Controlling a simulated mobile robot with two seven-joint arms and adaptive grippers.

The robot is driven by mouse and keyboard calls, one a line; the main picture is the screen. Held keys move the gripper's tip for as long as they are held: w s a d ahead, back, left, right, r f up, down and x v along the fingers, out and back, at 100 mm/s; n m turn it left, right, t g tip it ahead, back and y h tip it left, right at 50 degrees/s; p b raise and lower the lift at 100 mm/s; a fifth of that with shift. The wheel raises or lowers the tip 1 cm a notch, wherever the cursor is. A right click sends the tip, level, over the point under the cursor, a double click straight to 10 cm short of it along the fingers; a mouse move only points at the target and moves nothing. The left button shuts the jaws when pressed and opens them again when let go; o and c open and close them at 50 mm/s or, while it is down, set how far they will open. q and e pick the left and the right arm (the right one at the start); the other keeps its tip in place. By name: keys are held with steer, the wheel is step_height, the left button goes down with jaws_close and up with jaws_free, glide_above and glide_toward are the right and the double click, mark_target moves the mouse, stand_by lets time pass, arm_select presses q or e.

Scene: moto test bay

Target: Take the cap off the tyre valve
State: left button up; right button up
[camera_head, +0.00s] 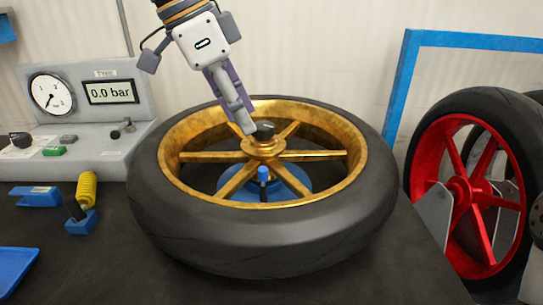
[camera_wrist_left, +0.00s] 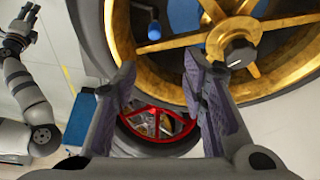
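The tyre valve shows in the head view as a short stem with a blue cap (camera_head: 263,172), inside the gold rim (camera_head: 352,165) below the hub. The blue cap (camera_wrist_left: 154,31) also shows near the top of the left wrist view. My left gripper (camera_head: 246,122) is over the wheel near its dark hub centre, above and left of the cap. In the left wrist view its fingers (camera_wrist_left: 162,75) are apart with nothing between them, and the cap lies beyond them. A second arm, with its small gripper (camera_wrist_left: 24,24) at the upper left of that view, appears to be my right; its fingers look apart.
The black tyre (camera_head: 270,238) lies flat on the dark bench. A gauge unit (camera_head: 85,100) reading 0.0 bar stands at the left. A yellow coil (camera_head: 86,190) on a blue block and a blue tray (camera_head: 14,268) lie in front. A red wheel (camera_head: 465,190) stands at the right.

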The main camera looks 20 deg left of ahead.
mark_target(262, 169)
arm_select(q)
steer(key=x, duration=0.3)
steer(key=s+x, duration=0.1)
steer(key=x, duration=0.6)
steer(key=shift+s+a+f, duration=0.15)
steer(key=shift+a+f, duration=0.1)
steer(key=shift+f, duration=0.15)
steer(key=shift+r, duration=0.1)
steer(key=c, duration=0.8)
